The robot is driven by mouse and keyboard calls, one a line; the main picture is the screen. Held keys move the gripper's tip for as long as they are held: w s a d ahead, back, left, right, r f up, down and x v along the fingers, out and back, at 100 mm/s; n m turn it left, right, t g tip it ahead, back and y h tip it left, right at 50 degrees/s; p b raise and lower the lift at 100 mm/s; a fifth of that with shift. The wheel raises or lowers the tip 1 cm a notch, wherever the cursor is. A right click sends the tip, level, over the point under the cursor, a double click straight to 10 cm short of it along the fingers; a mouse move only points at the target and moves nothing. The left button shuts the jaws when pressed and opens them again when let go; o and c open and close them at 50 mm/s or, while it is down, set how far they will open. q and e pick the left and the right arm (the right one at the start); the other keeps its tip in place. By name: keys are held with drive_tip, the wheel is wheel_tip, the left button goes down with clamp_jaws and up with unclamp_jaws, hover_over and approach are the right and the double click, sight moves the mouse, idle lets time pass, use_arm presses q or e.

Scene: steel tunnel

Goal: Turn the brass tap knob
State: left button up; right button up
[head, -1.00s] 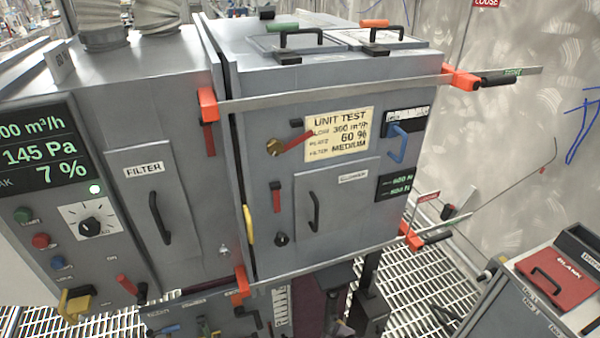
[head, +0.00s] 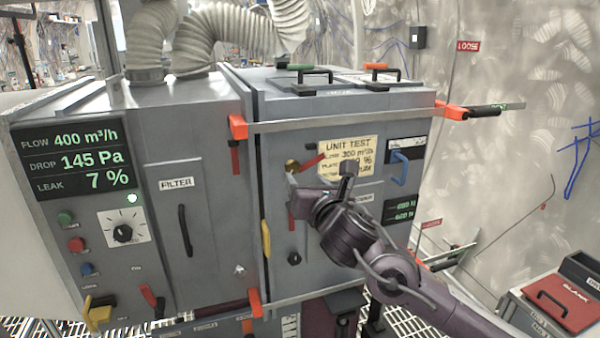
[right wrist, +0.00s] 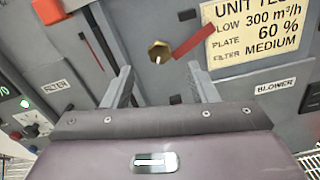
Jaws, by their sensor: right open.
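The brass tap knob (head: 292,166) sits on the front of the grey blower cabinet, left of the cream UNIT TEST card (head: 347,150). A red lever (head: 312,160) slants up to the right from beside it. In the right wrist view the knob (right wrist: 159,52) shows as a hexagonal brass piece, ahead of and centred between the fingers. My right gripper (head: 298,187) is open and empty, just below and in front of the knob; its two grey fingers (right wrist: 162,84) are apart and do not visibly touch it. My left gripper is not in view.
A flat bar (head: 340,119) with orange clamps crosses the cabinet above the knob. A blue handle (head: 399,168) is at the right and a yellow handle (head: 266,240) at the left. The filter panel (head: 181,215) stands left. A red case (head: 565,301) lies lower right.

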sight(293, 167)
drive_tip(key=p+x, duration=0.1)
drive_tip(key=x, duration=0.4)
drive_tip(key=shift+w+a+r+p, duration=0.1)
drive_tip(key=shift+a+p, duration=0.05)
drive_tip(key=shift+p, duration=0.15)
drive_tip(key=shift+x, duration=0.9)
drive_tip(key=c, duration=1)
